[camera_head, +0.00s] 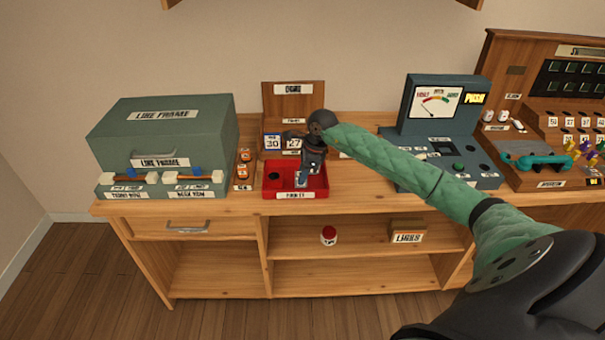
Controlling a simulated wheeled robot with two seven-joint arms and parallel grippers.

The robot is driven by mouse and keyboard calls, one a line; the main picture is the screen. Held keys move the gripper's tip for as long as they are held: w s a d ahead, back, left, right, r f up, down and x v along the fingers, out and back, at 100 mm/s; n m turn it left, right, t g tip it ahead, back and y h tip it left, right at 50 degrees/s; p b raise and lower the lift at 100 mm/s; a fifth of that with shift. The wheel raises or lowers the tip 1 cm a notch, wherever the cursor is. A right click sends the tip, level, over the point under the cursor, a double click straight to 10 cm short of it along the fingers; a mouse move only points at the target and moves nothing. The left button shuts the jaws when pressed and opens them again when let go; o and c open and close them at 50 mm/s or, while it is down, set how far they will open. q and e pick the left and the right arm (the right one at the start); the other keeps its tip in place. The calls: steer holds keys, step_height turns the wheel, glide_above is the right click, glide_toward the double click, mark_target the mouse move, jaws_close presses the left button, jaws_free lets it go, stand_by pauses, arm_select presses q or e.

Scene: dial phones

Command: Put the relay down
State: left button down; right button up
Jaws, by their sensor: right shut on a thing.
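My right arm reaches in from the lower right in its green sleeve. My right gripper (305,170) points down over the red tray (317,194) on the wooden counter. It is shut on a small grey-blue relay (301,179), which is at or just above the tray's floor. I cannot tell whether the relay touches the tray. The gripper hides part of the relay and the tray's back. My left gripper is not in view.
A green line frame box (160,130) stands at the left. Small orange-topped parts (243,170) stand between it and the tray. A wooden rack (293,100) with number tags is behind the tray. A meter console (440,130) and a switchboard (550,100) stand to the right.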

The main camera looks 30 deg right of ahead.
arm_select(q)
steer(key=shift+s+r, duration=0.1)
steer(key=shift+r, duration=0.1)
arm_select(e)
steer(key=shift+f, duration=0.1)
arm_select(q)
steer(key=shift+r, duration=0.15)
arm_select(e)
steer(key=o, duration=0.9)
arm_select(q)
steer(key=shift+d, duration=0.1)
